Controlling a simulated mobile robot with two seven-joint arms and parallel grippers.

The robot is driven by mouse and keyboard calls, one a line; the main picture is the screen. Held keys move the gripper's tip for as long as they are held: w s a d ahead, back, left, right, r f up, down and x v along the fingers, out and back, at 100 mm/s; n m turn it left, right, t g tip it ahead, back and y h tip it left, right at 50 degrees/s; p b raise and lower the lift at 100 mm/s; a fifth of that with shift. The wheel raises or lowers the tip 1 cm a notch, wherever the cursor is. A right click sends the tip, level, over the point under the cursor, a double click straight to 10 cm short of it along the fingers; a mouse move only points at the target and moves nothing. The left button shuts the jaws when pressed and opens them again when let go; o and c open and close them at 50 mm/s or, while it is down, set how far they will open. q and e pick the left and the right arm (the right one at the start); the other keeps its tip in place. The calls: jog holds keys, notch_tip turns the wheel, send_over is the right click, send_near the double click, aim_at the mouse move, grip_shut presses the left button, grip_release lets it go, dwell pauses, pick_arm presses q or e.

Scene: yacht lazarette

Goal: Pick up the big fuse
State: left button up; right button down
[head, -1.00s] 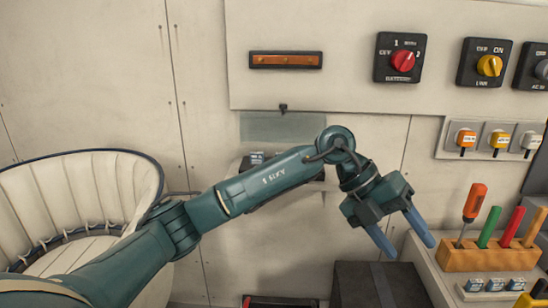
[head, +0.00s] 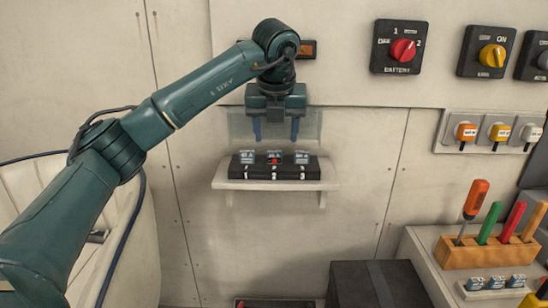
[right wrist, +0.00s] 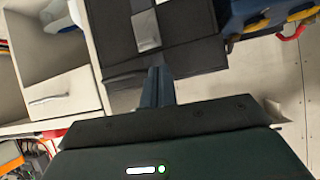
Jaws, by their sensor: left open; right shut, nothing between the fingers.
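A black fuse block (head: 273,172) sits on a small white wall shelf (head: 330,183) in the head view. Three fuses with blue-and-white labels stand in it: a left one (head: 247,157), a middle one (head: 273,157) with a red spot below its label, and a right one (head: 301,157). I cannot tell which is the big fuse. My left gripper (head: 276,133) is open and empty, fingers pointing down, just above the block. My right gripper (right wrist: 157,85) is shut and empty in the right wrist view, by a dark box with a grey strap (right wrist: 145,30).
Similar small fuses (head: 496,284) lie on the bench at right, near a wooden tool rack (head: 487,254). The dark box (head: 350,288) stands below the shelf. Rotary switches (head: 398,47) are on the wall. A white seat (head: 135,235) is at left.

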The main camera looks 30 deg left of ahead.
aim_at(274, 159)
pick_arm(q)
jog(key=shift+a+p+x, duration=0.1)
jog(key=shift+p+x, duration=0.3)
jog(key=shift+x, duration=1.1)
jog(key=shift+a+p+x, duration=0.15)
jog(key=shift+p+x, duration=0.2)
jog(key=shift+x, duration=1.15)
jog(key=shift+w, duration=0.1)
jog(key=shift+c, duration=0.5)
jog(key=shift+r, duration=0.1)
jog(key=c, duration=0.9)
jog(key=shift+c, duration=0.2)
